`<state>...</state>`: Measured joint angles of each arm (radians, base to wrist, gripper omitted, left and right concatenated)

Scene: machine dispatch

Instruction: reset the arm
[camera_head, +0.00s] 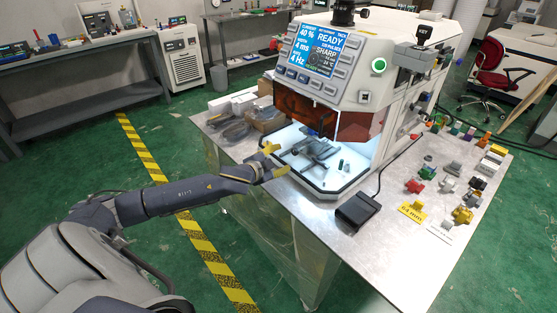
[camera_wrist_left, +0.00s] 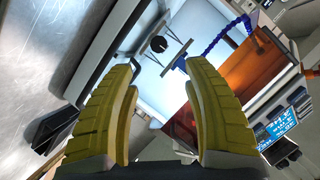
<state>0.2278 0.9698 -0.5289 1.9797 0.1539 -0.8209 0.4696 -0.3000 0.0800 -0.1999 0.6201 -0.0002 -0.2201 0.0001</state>
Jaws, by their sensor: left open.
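My left arm reaches in from the lower left in the head view. Its gripper (camera_head: 274,161) has yellow fingers and stands at the front left edge of the machine's lit work bay. In the left wrist view the left gripper (camera_wrist_left: 165,95) shows two yellow ridged fingers spread apart with nothing between them. Beyond them is the bright bay floor with a grey fixture (camera_head: 314,149) on it. A small dark green piece (camera_head: 341,165) stands right of the fixture. My right gripper is not in view.
The white machine (camera_head: 400,70) with a lit screen (camera_head: 322,48) and an orange shield (camera_head: 300,110) stands on a metal table (camera_head: 420,255). A black pedal (camera_head: 357,209) lies in front. Several small coloured parts (camera_head: 427,172) fill the right side. Cables and boxes (camera_head: 236,130) lie left.

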